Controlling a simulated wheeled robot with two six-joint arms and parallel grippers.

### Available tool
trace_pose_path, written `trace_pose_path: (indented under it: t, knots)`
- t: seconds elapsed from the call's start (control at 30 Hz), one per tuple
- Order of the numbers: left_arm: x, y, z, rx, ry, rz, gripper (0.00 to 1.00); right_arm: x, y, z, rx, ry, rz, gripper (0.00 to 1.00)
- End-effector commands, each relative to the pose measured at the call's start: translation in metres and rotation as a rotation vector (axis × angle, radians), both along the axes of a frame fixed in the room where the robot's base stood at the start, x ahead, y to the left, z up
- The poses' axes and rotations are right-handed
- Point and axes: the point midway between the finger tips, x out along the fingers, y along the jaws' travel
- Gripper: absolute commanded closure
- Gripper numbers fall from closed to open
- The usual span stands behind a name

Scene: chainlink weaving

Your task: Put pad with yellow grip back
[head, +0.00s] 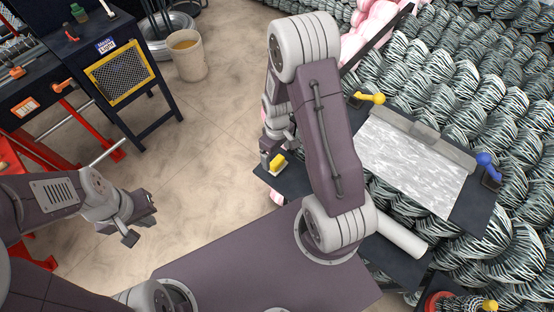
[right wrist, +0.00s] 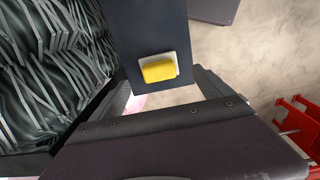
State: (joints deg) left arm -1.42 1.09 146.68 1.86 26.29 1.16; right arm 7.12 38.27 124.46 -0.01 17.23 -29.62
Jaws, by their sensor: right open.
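The pad with yellow grip is a yellow block on a pale base. In the head view the yellow grip (head: 278,161) shows beside my right gripper (head: 272,150), whose fingers are partly hidden by my arm. In the right wrist view the yellow grip (right wrist: 158,70) sits on the end of a dark flat shelf (right wrist: 150,25). My right gripper (right wrist: 160,92) is open, its fingers on either side of the shelf end; I cannot tell whether they touch the pad. My left gripper (head: 142,218) is open and empty over the floor, far from the pad.
A dark table (head: 470,210) at right carries a silver sheet (head: 410,165), a yellow-knobbed handle (head: 372,97) and a blue-knobbed handle (head: 486,160). Wire coils (head: 470,85) fill the right side. A cabinet with a yellow-framed mesh (head: 120,72) and a bucket (head: 187,55) stand at left. Floor between is clear.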

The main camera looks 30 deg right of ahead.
Motion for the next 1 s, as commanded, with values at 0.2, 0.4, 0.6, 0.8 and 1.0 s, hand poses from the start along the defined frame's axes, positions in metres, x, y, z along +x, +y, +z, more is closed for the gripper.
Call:
trace_pose_path:
  t: [0.2, 0.4, 0.6, 0.8, 1.0]
  knots:
    - [0.0, 0.0, -0.001, 0.0, 0.0, 0.0, 1.0, 0.0, 0.0, 0.031, -0.001, -0.001, 0.0, 0.11]
    - [0.0, 0.0, -0.001, 0.0, 0.0, 0.0, 1.0, -0.003, 0.003, 0.04, 0.0, -0.003, -0.013, 0.11]
    - [0.0, 0.0, -0.001, 0.0, 0.0, 0.0, 1.0, -0.047, 0.034, 0.097, 0.016, -0.07, -0.252, 0.11]
    - [0.0, 0.0, -0.001, 0.0, 0.0, 0.0, 1.0, -0.081, 0.048, 0.117, 0.037, -0.098, -0.411, 0.11]
    - [0.0, 0.0, -0.001, 0.0, 0.0, 0.0, 1.0, -0.082, 0.048, 0.117, 0.038, -0.098, -0.418, 0.11]
